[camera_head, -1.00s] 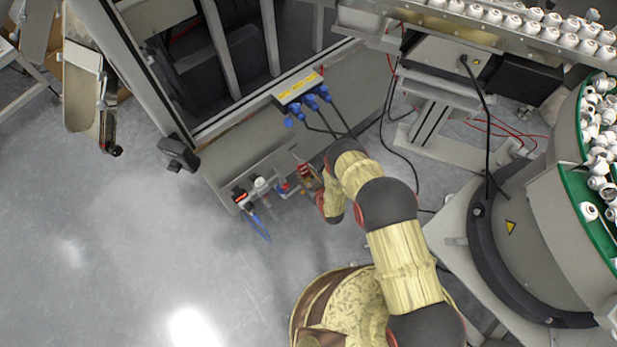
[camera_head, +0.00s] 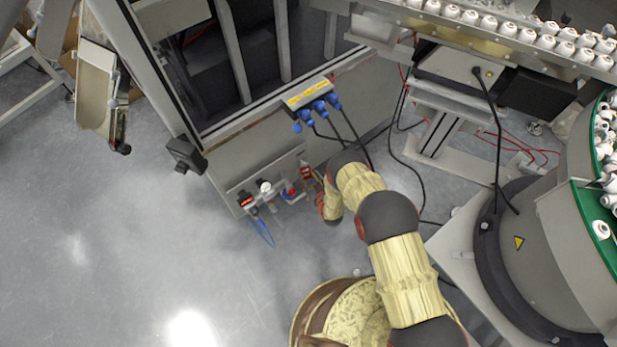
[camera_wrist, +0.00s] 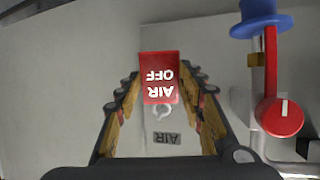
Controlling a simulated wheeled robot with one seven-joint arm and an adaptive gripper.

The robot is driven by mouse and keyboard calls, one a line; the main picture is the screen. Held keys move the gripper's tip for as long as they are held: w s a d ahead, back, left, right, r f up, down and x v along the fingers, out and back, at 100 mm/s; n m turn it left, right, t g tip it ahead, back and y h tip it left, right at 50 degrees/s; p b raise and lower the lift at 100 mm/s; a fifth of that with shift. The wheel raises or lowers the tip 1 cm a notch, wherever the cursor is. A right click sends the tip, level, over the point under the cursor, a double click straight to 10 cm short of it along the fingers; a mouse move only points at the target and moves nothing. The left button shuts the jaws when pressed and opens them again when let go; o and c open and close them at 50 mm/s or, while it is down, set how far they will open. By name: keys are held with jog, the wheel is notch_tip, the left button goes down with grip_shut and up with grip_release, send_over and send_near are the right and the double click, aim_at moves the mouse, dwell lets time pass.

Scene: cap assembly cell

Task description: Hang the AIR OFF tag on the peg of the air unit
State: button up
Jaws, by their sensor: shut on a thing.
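The red AIR OFF tag (camera_wrist: 160,78) shows its white lettering upside down between my gripper's fingers in the wrist view. My gripper (camera_wrist: 160,92) is shut on the tag. A small pale round part (camera_wrist: 160,113) shows at the tag's lower edge; I cannot tell whether it is the peg, or whether it passes through the tag. A grey AIR label (camera_wrist: 167,138) lies below it. In the head view, the tag (camera_head: 306,173) is a small red patch at the right end of the air unit (camera_head: 266,195), low on the machine's side.
A red round knob (camera_wrist: 284,117) and a blue cap (camera_wrist: 262,16) stand right of my gripper. Blue plugs (camera_head: 318,107) with black cables hang above the air unit. A blue hose (camera_head: 262,231) hangs at its left. Open floor (camera_head: 130,250) lies left.

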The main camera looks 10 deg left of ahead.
dwell(0.4)
jog(key=o, duration=0.8)
jog(key=v, duration=1.2)
